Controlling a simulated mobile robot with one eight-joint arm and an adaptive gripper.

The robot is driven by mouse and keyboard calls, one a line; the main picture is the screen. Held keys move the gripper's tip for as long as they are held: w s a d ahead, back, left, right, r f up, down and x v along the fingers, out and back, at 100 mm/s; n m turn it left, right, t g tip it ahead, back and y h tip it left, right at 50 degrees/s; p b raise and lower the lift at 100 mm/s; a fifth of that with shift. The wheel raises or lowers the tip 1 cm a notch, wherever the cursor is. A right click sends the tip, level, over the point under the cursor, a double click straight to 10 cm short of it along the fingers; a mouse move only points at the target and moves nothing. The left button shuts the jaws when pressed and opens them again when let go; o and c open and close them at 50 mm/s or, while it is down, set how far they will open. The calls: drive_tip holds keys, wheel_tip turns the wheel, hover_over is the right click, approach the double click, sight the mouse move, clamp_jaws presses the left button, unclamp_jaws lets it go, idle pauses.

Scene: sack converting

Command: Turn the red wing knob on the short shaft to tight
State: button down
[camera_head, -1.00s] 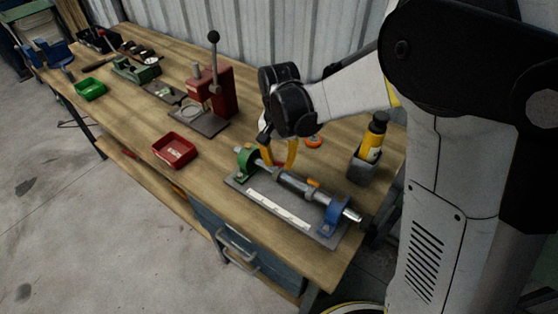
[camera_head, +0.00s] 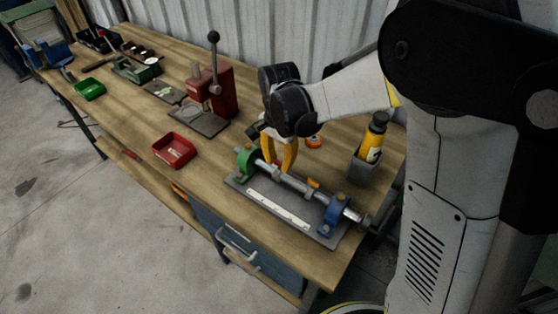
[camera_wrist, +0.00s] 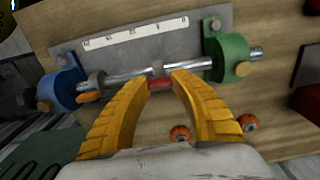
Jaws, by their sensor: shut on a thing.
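The red wing knob (camera_wrist: 160,85) sits on the short steel shaft (camera_wrist: 130,78), which runs between a blue bracket (camera_wrist: 68,82) and a green bracket (camera_wrist: 228,58). My gripper (camera_wrist: 162,80) has its yellow fingers on either side of the knob and is shut on it; the fingertips hide its ends. In the head view my gripper (camera_head: 279,166) reaches down onto the shaft close to the green bracket (camera_head: 246,160). An orange knob (camera_wrist: 90,98) stands on the shaft near the blue bracket.
The fixture's grey plate (camera_head: 240,184) carries a white scale strip (camera_head: 278,208). Orange round parts (camera_wrist: 180,133) lie on the bench beside the fingers. A yellow bottle (camera_head: 372,140) stands in a grey holder to the right. A red tray (camera_head: 174,150) and red press (camera_head: 222,90) stand left.

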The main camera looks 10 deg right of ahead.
sight(279, 162)
drive_tip(key=c, duration=1.1)
unclamp_jaws()
drive_tip(key=shift+o, duration=0.2)
wheel_tip(279, 162, up, 12)
drive_tip(key=s+d+n+t+b, duration=0.2)
drive_tip(key=s+d+n+t, duration=0.5)
drive_tip(key=s, duration=0.9)
drive_tip(key=d+f+n, duration=0.1)
drive_tip(key=d+n, duration=0.1)
drive_tip(key=d, duration=0.1)
drive_tip(key=shift+d, duration=0.2)
